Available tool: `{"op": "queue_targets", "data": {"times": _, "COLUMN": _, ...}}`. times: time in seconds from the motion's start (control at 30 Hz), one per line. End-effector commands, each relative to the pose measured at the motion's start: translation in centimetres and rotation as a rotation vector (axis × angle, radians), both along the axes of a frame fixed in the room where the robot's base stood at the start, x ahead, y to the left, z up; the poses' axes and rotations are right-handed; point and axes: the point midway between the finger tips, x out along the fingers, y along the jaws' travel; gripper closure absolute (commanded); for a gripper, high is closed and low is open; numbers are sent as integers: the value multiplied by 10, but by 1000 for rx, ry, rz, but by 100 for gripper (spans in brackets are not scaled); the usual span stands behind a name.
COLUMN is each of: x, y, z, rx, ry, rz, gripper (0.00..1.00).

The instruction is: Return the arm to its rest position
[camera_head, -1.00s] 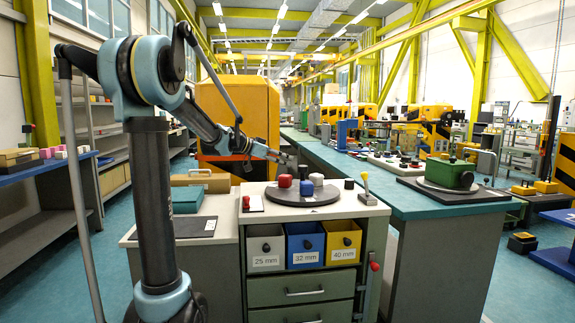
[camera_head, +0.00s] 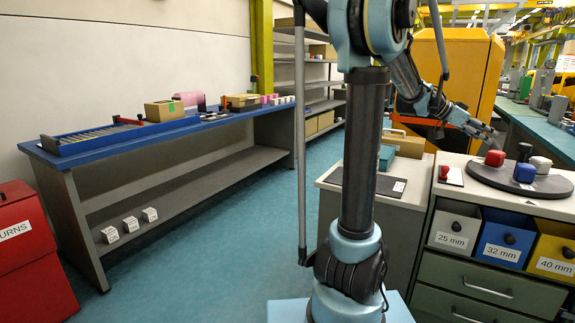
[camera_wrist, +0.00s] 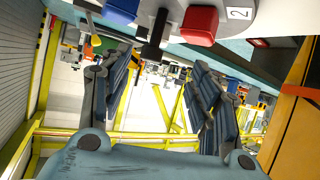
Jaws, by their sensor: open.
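My gripper (camera_head: 488,132) is open and empty at the end of my arm, at the right of the head view. It is in the air beside the dark round plate (camera_head: 520,180), apart from it. The plate bears a red piece (camera_head: 495,158), a blue piece (camera_head: 524,173), a white piece (camera_head: 541,164) and a black one (camera_head: 524,151). In the wrist view the two dark fingers of my gripper (camera_wrist: 160,78) stand wide apart with nothing between them. The red piece (camera_wrist: 199,25) and the blue piece (camera_wrist: 121,10) show at the top.
The cabinet holds a grey bin (camera_head: 454,229), a blue bin (camera_head: 502,241) and a yellow bin (camera_head: 556,254). An orange-yellow machine (camera_head: 452,80) stands behind my gripper. A blue-topped bench (camera_head: 150,131) and a red returns box (camera_head: 30,250) are at left. The floor between is clear.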

Motion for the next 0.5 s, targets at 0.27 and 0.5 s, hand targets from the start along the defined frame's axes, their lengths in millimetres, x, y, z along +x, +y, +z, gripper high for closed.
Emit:
{"op": "queue_targets", "data": {"times": 0.27, "x": 9, "y": 125, "z": -43, "rx": 214, "ry": 110, "rz": 246, "gripper": 44}}
{"op": "queue_targets", "data": {"times": 0.5, "x": -1, "y": 230, "z": -89, "rx": 389, "ry": 219, "rz": 494, "gripper": 44}}
